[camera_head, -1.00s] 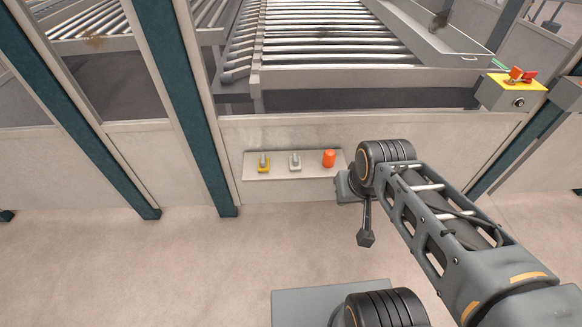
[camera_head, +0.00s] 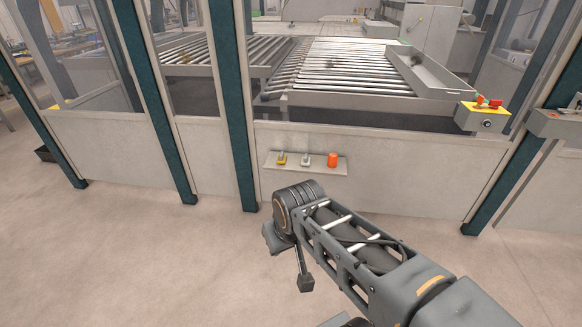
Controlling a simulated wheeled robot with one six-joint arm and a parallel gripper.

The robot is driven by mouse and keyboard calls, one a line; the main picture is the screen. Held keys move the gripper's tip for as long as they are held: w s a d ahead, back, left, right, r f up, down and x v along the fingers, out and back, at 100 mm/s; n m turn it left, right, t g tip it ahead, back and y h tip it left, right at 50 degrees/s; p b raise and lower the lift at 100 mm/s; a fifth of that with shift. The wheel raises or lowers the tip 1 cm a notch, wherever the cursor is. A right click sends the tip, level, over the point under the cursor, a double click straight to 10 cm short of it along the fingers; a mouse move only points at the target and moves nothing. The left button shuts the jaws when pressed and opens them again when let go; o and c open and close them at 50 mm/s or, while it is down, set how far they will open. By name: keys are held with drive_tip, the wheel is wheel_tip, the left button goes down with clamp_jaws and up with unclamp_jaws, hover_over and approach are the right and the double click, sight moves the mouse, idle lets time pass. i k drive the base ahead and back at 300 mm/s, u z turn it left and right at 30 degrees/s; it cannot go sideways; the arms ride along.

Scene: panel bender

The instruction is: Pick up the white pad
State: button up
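The white pad (camera_head: 306,160) is a small pale block with a grey top part. My arm reaches in from the lower right. My gripper (camera_head: 274,239) is at the arm's far end, below and left of the pad in the picture and apart from the shelf. Its fingers cannot be made out, so its opening is unclear.
Teal posts (camera_head: 236,110) divide the wall panels of the enclosure. Roller conveyors (camera_head: 345,70) stand behind them. A yellow control box (camera_head: 483,115) with red buttons is mounted at the right. The floor (camera_head: 130,260) in front is clear.

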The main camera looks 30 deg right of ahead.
sight(306, 161)
drive_tip(key=u, duration=0.35)
drive_tip(key=i, duration=2.25)
drive_tip(key=z, duration=1.5)
drive_tip(key=i, duration=0.9)
drive_tip(key=z, duration=0.85)
